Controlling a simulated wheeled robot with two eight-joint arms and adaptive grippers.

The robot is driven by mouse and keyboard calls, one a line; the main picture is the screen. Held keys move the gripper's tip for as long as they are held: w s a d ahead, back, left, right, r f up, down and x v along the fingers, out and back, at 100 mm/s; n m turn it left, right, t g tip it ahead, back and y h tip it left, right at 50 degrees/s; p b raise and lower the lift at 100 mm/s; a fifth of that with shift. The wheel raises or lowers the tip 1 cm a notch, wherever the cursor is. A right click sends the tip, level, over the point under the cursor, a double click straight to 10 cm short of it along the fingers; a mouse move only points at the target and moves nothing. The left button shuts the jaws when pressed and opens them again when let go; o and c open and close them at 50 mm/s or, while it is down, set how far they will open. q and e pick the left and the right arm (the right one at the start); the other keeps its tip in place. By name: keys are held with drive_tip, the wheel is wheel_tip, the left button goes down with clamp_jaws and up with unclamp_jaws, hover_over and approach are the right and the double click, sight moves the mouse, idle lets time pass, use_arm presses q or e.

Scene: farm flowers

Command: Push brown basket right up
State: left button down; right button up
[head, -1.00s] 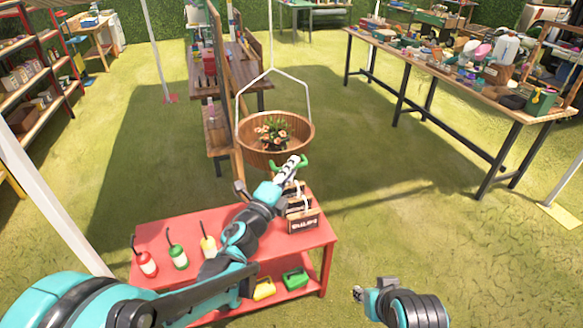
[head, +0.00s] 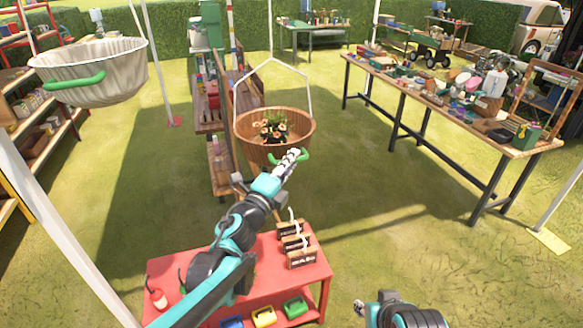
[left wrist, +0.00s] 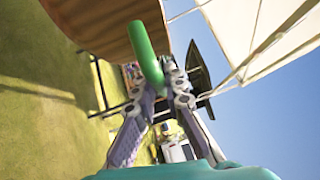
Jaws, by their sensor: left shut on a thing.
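The brown basket (head: 262,151) hangs from a pale frame at the centre of the head view, above and behind the red table, with a flowering plant (head: 273,128) in it. A green handle (head: 304,155) sits on its near right side. My left gripper (head: 293,157) is at this handle; in the left wrist view my left gripper (left wrist: 168,78) is shut on the green handle (left wrist: 147,55), with the brown basket wall (left wrist: 95,25) beside it. My right gripper (head: 362,306) is low in the head view, away from the basket; its finger opening is unclear.
A whitish basket (head: 90,75) with a green handle hangs at upper left. A wooden bench (head: 233,110) stands behind the brown basket. Open grass lies right of it, before a long cluttered table (head: 520,150).

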use_arm(q)
wheel_tip(320, 180, up, 26)
drive_tip(key=p, duration=1.6)
drive_tip(key=shift+w, duration=0.1)
drive_tip(key=c, duration=1.6)
unclamp_jaws()
drive_tip(key=shift+o, duration=0.2)
drive_tip(key=v, duration=1.2)
drive_tip(key=shift+a+f, duration=0.1)
drive_tip(key=shift+f, duration=0.05)
